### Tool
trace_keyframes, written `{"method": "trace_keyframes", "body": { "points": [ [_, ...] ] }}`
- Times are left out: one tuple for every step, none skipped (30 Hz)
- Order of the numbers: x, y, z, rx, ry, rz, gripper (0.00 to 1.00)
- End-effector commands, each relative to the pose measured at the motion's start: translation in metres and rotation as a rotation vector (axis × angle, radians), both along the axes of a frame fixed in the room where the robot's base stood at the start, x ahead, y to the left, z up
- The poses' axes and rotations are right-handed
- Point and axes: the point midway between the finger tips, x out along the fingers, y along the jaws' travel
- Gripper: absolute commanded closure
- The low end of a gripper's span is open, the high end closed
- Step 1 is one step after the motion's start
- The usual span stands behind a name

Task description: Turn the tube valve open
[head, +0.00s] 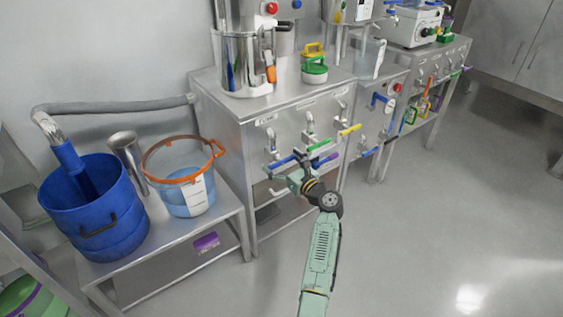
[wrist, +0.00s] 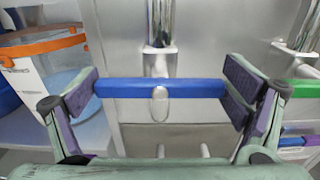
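A valve with a blue bar handle (wrist: 160,88) sits on the steel cabinet front below a shiny metal pipe (wrist: 160,25). The handle lies level across the wrist view; in the head view the blue handle (head: 281,163) shows just left of my gripper (head: 298,168). In the wrist view my gripper (wrist: 163,90) is spread wide, with one finger pad at each end of the blue handle. Whether the pads touch it I cannot tell.
Green (head: 318,144) and yellow (head: 349,129) handles sit to the right on the same cabinet (head: 225,118). A low bench at left holds a blue bucket (head: 98,215) and a clear, orange-rimmed container (head: 185,185). The floor (head: 430,220) at right is clear.

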Motion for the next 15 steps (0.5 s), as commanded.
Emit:
{"method": "trace_keyframes", "body": {
  "points": [
    [-0.0001,-0.0001,0.0,0.0,0.0,0.0,0.14],
    [-0.0001,0.0,-0.0001,0.0,0.0,0.0,0.16],
    [-0.0001,-0.0001,-0.0001,0.0,0.0,0.0,0.19],
    [-0.0001,-0.0001,-0.0001,0.0,0.0,0.0,0.21],
    [-0.0002,-0.0001,-0.0001,0.0,0.0,0.0,0.23],
    [-0.0002,-0.0001,-0.0001,0.0,0.0,0.0,0.25],
    [-0.0002,-0.0001,-0.0001,0.0,0.0,0.0,0.27],
    [-0.0002,-0.0001,-0.0001,0.0,0.0,0.0,0.29],
    [-0.0002,-0.0001,-0.0001,0.0,0.0,0.0,0.32],
    [-0.0002,-0.0001,-0.0001,0.0,0.0,0.0,0.34],
    [-0.0002,-0.0001,-0.0001,0.0,0.0,0.0,0.36],
    [-0.0001,-0.0002,-0.0001,0.0,0.0,0.0,0.37],
    [-0.0001,-0.0002,-0.0002,-0.001,-0.001,0.0,0.37],
    [-0.0002,-0.0001,-0.0002,-0.002,-0.001,0.0,0.37],
    [-0.0002,-0.0001,-0.0003,-0.003,-0.002,0.0,0.37]
  ]
}}
